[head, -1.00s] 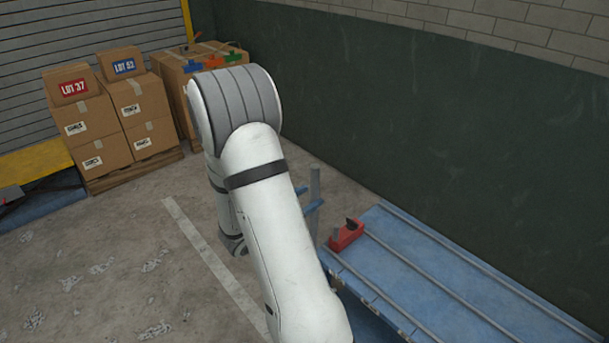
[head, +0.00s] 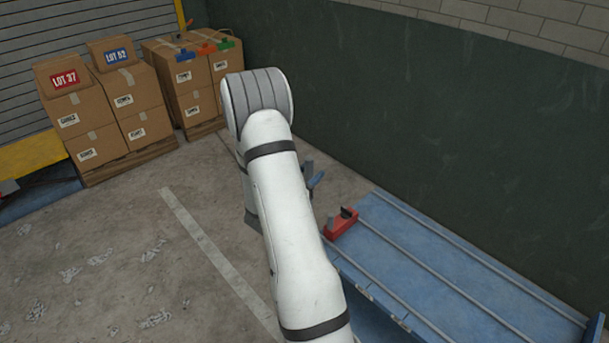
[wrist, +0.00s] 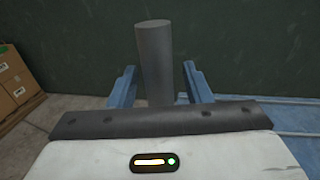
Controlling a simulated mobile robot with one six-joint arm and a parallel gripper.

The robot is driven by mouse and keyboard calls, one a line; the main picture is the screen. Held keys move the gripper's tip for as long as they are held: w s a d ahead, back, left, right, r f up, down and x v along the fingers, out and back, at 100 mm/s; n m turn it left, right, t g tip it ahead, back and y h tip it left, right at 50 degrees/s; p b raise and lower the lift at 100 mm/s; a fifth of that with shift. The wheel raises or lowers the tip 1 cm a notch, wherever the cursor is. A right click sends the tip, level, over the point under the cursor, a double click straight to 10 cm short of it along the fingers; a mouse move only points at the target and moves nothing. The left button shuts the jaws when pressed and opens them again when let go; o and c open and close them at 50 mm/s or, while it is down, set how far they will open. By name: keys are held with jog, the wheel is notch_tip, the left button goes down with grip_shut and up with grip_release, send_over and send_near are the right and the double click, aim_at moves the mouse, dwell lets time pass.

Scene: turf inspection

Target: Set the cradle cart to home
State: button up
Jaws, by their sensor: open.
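A small red block with a dark top piece (head: 341,222) sits at the left end of the blue railed bench (head: 430,262); it may be the cradle cart, but I cannot tell for sure. My gripper (head: 314,180) shows partly beyond my white arm, left of and behind the red block in the head view. In the wrist view its two blue fingers (wrist: 160,88) are apart, with an upright grey cylinder (wrist: 155,60) between them. A gap shows on each side of the cylinder. Its lower end is hidden behind my gripper's body. No home mark is readable.
Stacked cartons with LOT 37 (head: 64,78) and LOT 52 labels stand at the far left. More cartons (head: 190,95) with coloured clips stand beside them. A dark green wall (head: 450,140) runs behind the bench. The concrete floor left of my arm is open.

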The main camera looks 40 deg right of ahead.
jog(key=shift+c, duration=0.3)
grip_shut()
